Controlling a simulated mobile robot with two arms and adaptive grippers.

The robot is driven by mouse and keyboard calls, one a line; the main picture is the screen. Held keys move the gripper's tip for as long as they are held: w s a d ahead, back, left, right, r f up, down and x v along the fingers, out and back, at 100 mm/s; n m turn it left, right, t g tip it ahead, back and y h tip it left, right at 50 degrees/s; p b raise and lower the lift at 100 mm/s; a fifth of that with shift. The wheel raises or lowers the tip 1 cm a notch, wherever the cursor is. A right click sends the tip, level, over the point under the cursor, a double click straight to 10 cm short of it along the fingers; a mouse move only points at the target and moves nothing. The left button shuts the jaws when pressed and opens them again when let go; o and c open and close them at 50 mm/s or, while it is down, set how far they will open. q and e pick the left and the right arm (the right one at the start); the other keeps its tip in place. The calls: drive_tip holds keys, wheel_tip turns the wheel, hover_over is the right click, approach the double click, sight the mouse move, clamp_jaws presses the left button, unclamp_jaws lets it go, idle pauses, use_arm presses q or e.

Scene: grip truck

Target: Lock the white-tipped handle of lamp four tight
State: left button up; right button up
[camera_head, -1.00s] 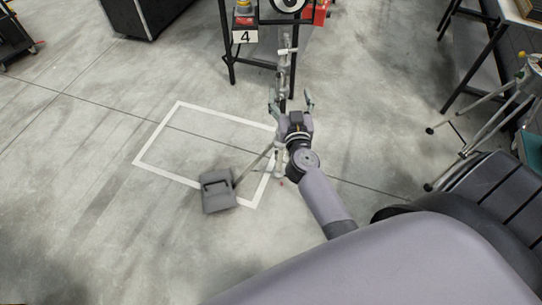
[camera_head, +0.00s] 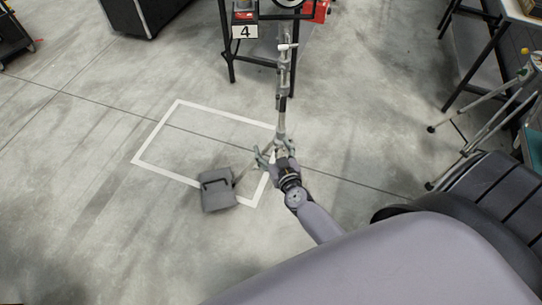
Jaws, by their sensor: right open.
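The stand of lamp four (camera_head: 283,78) is a slim silver-grey pole standing upright on the concrete floor, in front of a black-framed table. A small white-tipped handle (camera_head: 288,46) sticks out sideways near the top of the visible pole. How tight it is cannot be seen. My right gripper (camera_head: 273,152) is open and empty, low in the picture near the foot of the stand, well below the handle in the picture. Its fingers overlap the stand's lower part, and I cannot tell whether they touch it. My left gripper is not in view.
A sign with the number 4 (camera_head: 244,32) hangs on the black table frame (camera_head: 231,58). A grey sandbag (camera_head: 217,190) lies by a white taped rectangle (camera_head: 150,143). Tripod legs (camera_head: 492,125) stand at the right.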

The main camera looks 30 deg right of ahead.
wheel_tip(320, 180, down, 6)
drive_tip(key=s+a+g+y, duration=0.1)
drive_tip(key=s+a, duration=0.1)
drive_tip(key=shift+s+n, duration=0.25)
drive_tip(key=shift+n, duration=0.15)
